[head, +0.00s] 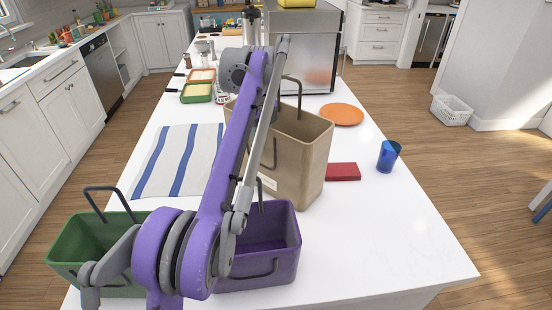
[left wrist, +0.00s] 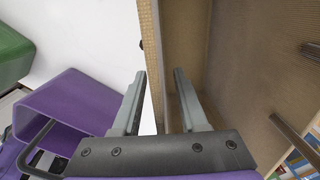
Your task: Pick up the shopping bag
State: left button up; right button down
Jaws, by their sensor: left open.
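The tan shopping bag (head: 299,150) stands upright and open on the white counter, with dark handles. It shows close up in the left wrist view (left wrist: 250,75). My left gripper (left wrist: 160,85) is open in the left wrist view. One finger is over the outside of the bag's wall and the other over its inside, with the wall's rim between them. The jaws do not grip the wall. In the head view my purple arm crosses in front of the bag's left part, and the gripper cannot be made out. My right gripper is not in view.
A purple basket (head: 285,225) and a green basket (head: 75,245) stand nearer. A red block (head: 343,171), blue cup (head: 388,156) and orange plate (head: 342,114) are right of the bag. A striped cloth (head: 165,162) lies left. The counter's front right is clear.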

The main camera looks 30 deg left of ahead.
pick_arm(q)
jog(key=shift+f, duration=0.65)
grip_shut()
dwell(0.9)
